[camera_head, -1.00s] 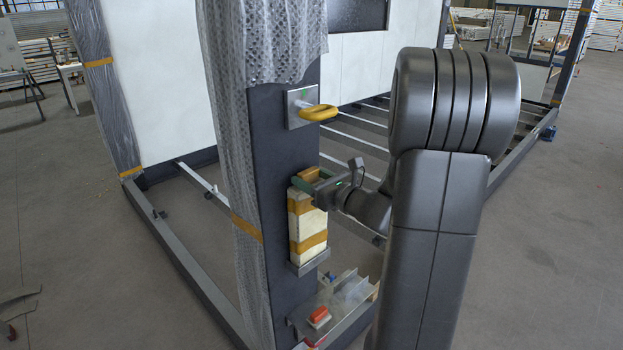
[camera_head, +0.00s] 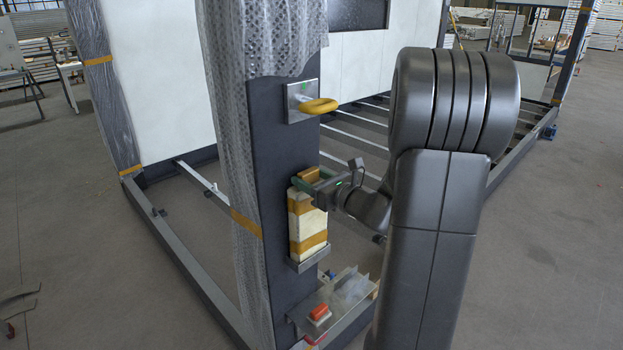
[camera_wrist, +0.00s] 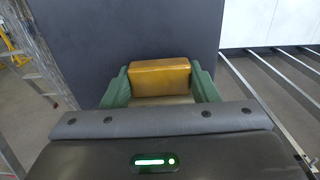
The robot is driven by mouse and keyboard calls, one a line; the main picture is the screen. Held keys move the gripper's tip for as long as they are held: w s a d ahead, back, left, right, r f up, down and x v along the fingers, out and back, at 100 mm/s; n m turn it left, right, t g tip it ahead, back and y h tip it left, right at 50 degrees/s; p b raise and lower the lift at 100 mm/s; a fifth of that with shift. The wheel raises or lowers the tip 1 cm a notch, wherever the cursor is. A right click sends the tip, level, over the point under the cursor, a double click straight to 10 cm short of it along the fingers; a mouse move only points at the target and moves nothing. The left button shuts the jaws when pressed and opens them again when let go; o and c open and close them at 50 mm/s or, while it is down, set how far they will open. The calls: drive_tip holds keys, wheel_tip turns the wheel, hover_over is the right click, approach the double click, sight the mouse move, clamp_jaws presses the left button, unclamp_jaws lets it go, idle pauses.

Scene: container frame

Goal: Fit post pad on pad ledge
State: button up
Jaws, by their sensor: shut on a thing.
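The post pad (camera_head: 307,232) is a cream block with orange-brown bands. It stands upright against the dark post (camera_head: 278,160), with its bottom at the small metal pad ledge (camera_head: 311,260). Whether it rests fully on the ledge is too small to tell. My gripper (camera_head: 308,186) is shut on the top of the pad. In the wrist view the green fingers (camera_wrist: 160,88) stand on both sides of the pad's orange top (camera_wrist: 160,73), close to the dark post face. The ledge does not show in the wrist view.
Clear plastic sheeting (camera_head: 225,130) wraps the post's left side. Below the ledge, a metal tray (camera_head: 345,300) carries a red-orange item (camera_head: 319,313). Frame rails lie behind.

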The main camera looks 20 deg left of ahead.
drive_tip(key=shift+f, duration=0.35)
drive_tip(key=o, duration=1.3)
drive_tip(key=shift+r, duration=0.1)
drive_tip(key=shift+o, duration=0.2)
drive_tip(key=b+v, duration=0.2)
drive_tip(key=v, duration=1.1)
drive_tip(key=shift+s+d, duration=0.15)
drive_tip(key=shift+d, duration=0.2)
drive_tip(key=p+x, duration=0.1)
drive_tip(key=x, duration=1.2)
drive_tip(key=shift+a+p, duration=0.3)
drive_tip(key=shift+p, duration=0.1)
drive_tip(key=shift+a+r, duration=0.15)
drive_tip(key=shift+r, duration=0.1)
drive_tip(key=shift+r+p, duration=0.2)
drive_tip(key=shift+p, duration=0.15)
